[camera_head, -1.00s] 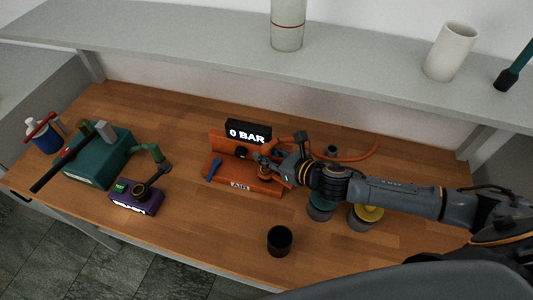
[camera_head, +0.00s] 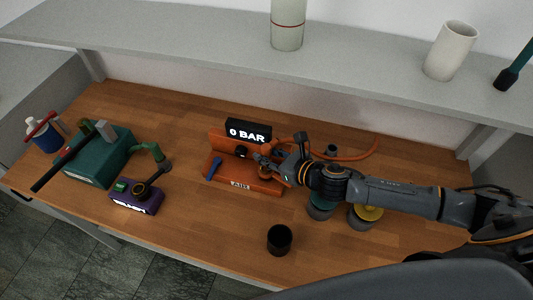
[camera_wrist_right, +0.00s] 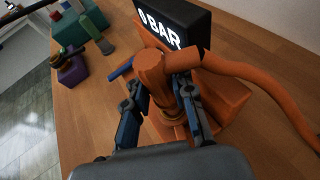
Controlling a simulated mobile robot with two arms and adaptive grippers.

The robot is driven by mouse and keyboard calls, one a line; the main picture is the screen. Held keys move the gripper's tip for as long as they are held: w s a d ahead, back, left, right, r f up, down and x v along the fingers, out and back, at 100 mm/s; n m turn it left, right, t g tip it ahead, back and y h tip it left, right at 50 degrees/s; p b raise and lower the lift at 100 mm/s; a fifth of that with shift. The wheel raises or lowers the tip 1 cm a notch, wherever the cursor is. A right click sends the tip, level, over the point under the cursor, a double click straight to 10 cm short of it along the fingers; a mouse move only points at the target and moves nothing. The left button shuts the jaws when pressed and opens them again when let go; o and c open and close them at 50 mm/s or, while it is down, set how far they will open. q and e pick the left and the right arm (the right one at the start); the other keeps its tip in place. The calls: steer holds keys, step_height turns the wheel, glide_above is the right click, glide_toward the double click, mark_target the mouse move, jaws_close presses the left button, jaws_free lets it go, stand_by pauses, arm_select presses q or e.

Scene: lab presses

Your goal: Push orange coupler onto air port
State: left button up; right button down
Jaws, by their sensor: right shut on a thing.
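The orange air unit (camera_head: 240,177) sits on the wooden bench, with an "AIR" label on its front, a blue lever (camera_head: 213,168) on its left and a black display (camera_head: 248,131) reading "0 BAR". My right gripper (camera_head: 268,167) is over the right part of the unit. In the right wrist view, its two fingers (camera_wrist_right: 160,105) are shut around the orange coupler (camera_wrist_right: 155,75), which has an orange hose (camera_wrist_right: 260,78) running off to the right. The air port is hidden beneath the coupler, so I cannot tell whether they are joined. My left gripper is not in view.
A teal machine (camera_head: 98,155) and a purple box (camera_head: 137,197) stand at the left. A black cup (camera_head: 279,239) stands at the front. Teal and yellow-topped round items (camera_head: 362,217) are under my right arm. A grey shelf (camera_head: 190,45) runs along the back.

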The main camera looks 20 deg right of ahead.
steer(key=shift+f+b, duration=0.85)
steer(key=shift+f, duration=0.6)
steer(key=c, duration=1)
jaws_free()
steer(key=shift+c, duration=0.2)
steer(key=v, duration=1.2)
